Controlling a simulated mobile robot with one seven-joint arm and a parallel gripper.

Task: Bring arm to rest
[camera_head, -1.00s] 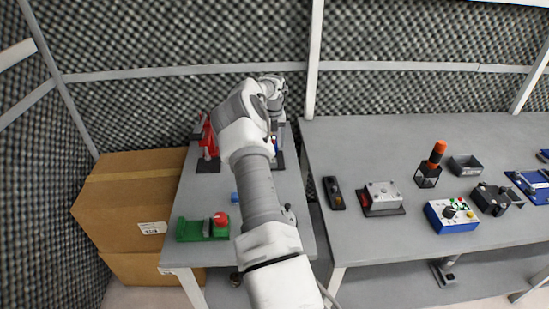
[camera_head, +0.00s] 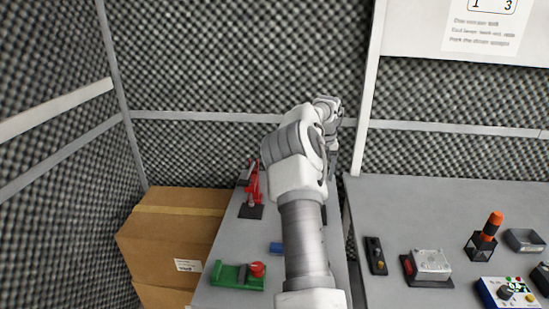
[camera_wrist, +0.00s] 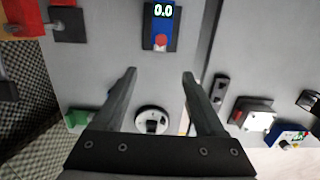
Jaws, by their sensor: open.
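My gripper (camera_wrist: 160,75) shows in the wrist view with its two dark fingers spread apart and nothing between them. It is above the left table (camera_wrist: 100,50), facing down. Below and between the fingers are a white round dial (camera_wrist: 153,120) and a blue device with a red button and a display reading 0.0 (camera_wrist: 161,28). In the head view my arm stretches forward over the left table (camera_head: 225,245), and the gripper's fingers are hidden behind the arm.
A red device (camera_head: 253,185) and a green device with a red knob (camera_head: 238,276) sit on the left table. Cardboard boxes (camera_head: 170,240) stand at left. The right table (camera_head: 430,205) holds a grey-topped box (camera_head: 430,265), an orange-topped post (camera_head: 490,228) and a blue panel (camera_head: 508,293). Foam walls enclose the back.

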